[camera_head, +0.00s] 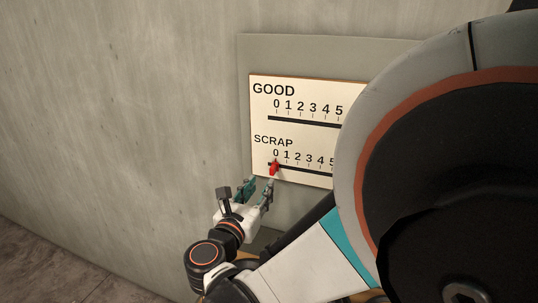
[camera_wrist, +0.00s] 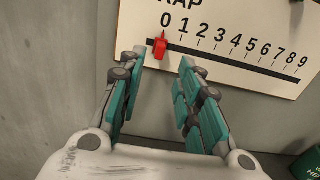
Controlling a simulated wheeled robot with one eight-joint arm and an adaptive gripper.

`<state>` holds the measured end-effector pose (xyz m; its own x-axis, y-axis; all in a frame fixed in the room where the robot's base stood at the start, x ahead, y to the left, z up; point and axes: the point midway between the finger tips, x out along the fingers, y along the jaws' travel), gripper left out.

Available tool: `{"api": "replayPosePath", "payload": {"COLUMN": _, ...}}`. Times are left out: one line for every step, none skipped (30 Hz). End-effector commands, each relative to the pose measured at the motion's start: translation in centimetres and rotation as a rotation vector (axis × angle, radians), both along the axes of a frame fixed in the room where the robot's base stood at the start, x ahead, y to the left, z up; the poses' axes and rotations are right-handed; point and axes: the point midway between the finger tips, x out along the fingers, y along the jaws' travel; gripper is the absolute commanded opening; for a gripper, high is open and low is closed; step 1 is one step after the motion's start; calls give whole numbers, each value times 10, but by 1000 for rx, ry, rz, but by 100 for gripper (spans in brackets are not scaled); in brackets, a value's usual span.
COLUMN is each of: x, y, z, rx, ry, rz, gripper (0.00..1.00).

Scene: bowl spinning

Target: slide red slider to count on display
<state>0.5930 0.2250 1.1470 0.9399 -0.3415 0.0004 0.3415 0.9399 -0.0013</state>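The white display board (camera_head: 300,90) hangs on a grey panel on the wall, with a GOOD row above and a SCRAP row below, each with numbers over a black slot. The red slider (camera_head: 274,168) sits on the SCRAP slot at 0; it also shows in the wrist view (camera_wrist: 160,45). No slider shows on the visible part of the GOOD row. My gripper (camera_head: 258,186) is open and empty just below the slider. In the wrist view its fingers (camera_wrist: 160,65) are spread, with the slider beyond the tips, nearer the left finger. My arm hides the board's right side in the head view.
A dark green object with white lettering (camera_wrist: 307,164) shows at the lower right of the wrist view. The grey wall (camera_head: 120,110) left of the board is bare. The floor (camera_head: 60,270) shows at the lower left.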

Motion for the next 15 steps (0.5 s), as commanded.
{"api": "replayPosePath", "payload": {"x": 10, "y": -5, "z": -2, "rx": 0, "ry": 0, "rz": -4, "gripper": 32}}
{"api": "replayPosePath", "payload": {"x": 16, "y": -7, "z": -2, "rx": 0, "ry": 0, "rz": -5, "gripper": 32}}
{"api": "replayPosePath", "payload": {"x": 23, "y": -10, "z": -2, "rx": 0, "ry": 0, "rz": -4, "gripper": 32}}
{"api": "replayPosePath", "payload": {"x": 29, "y": -12, "z": -2, "rx": 1, "ry": 0, "rz": -4, "gripper": 32}}
{"api": "replayPosePath", "payload": {"x": 34, "y": -14, "z": -2, "rx": 1, "ry": 0, "rz": -4, "gripper": 32}}
{"api": "replayPosePath", "payload": {"x": 41, "y": -16, "z": -2, "rx": 1, "ry": 0, "rz": -4, "gripper": 32}}
{"api": "replayPosePath", "payload": {"x": 46, "y": -18, "z": -2, "rx": 1, "ry": 0, "rz": -4, "gripper": 32}}
{"api": "replayPosePath", "payload": {"x": 50, "y": -19, "z": -2, "rx": 1, "ry": 0, "rz": -3, "gripper": 32}}
{"api": "replayPosePath", "payload": {"x": 55, "y": -21, "z": -2, "rx": 1, "ry": 0, "rz": -3, "gripper": 32}}
{"api": "replayPosePath", "payload": {"x": 59, "y": -22, "z": -2, "rx": 1, "ry": 0, "rz": -3, "gripper": 32}}
{"api": "replayPosePath", "payload": {"x": 62, "y": -23, "z": -2, "rx": 1, "ry": 0, "rz": -2, "gripper": 32}}
{"api": "replayPosePath", "payload": {"x": 67, "y": -25, "z": -1, "rx": 1, "ry": 0, "rz": -2, "gripper": 32}}
{"api": "replayPosePath", "payload": {"x": 69, "y": -25, "z": -1, "rx": 1, "ry": 0, "rz": -1, "gripper": 32}}
{"api": "replayPosePath", "payload": {"x": 71, "y": -26, "z": -1, "rx": 1, "ry": 1, "rz": -1, "gripper": 32}}
{"api": "replayPosePath", "payload": {"x": 73, "y": -27, "z": -1, "rx": 1, "ry": 1, "rz": -1, "gripper": 32}}
